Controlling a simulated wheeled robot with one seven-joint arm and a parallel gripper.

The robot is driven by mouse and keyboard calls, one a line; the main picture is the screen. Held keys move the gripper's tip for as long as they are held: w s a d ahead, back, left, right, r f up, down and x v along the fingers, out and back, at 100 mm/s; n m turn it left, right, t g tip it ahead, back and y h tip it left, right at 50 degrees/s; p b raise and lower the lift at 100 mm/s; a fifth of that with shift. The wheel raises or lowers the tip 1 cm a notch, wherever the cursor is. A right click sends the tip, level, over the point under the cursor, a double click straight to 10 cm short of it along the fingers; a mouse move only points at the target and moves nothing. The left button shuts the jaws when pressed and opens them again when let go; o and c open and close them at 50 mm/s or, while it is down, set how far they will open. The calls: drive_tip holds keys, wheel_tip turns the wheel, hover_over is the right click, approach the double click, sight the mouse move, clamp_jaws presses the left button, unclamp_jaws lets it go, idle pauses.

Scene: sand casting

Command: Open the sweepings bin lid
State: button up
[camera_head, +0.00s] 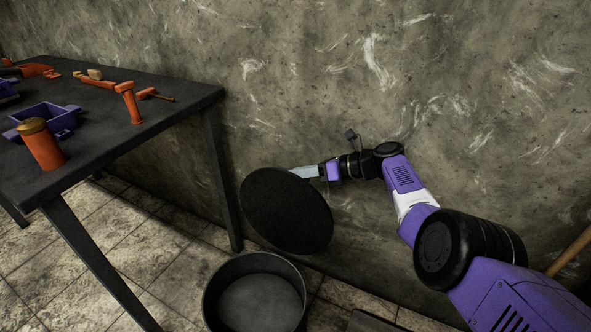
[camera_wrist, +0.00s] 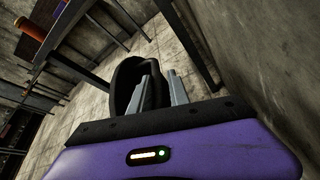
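The sweepings bin (camera_head: 208,305) is a round dark grey tub on the floor, and I look into its open top. My gripper (camera_head: 300,172) is at the lid's upper edge, reaching in from the right. The lid partly hides the fingertips there. In the wrist view the two grey fingers (camera_wrist: 160,88) stand apart, with a dark round shape (camera_wrist: 122,78) behind the left one. I cannot tell whether they touch the lid.
A dark table (camera_head: 150,85) at the left holds orange tools, a purple tray (camera_head: 60,118) and an orange canister (camera_head: 42,146). One table leg (camera_head: 222,180) stands just left of the lid. A rough grey wall (camera_head: 330,70) runs close behind my arm. A wooden handle (camera_head: 572,250) shows at the right.

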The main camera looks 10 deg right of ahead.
drive_tip(key=p+v, duration=0.4)
drive_tip(key=v, duration=0.2)
drive_tip(key=shift+d, duration=0.2)
drive_tip(key=shift+s, duration=0.1)
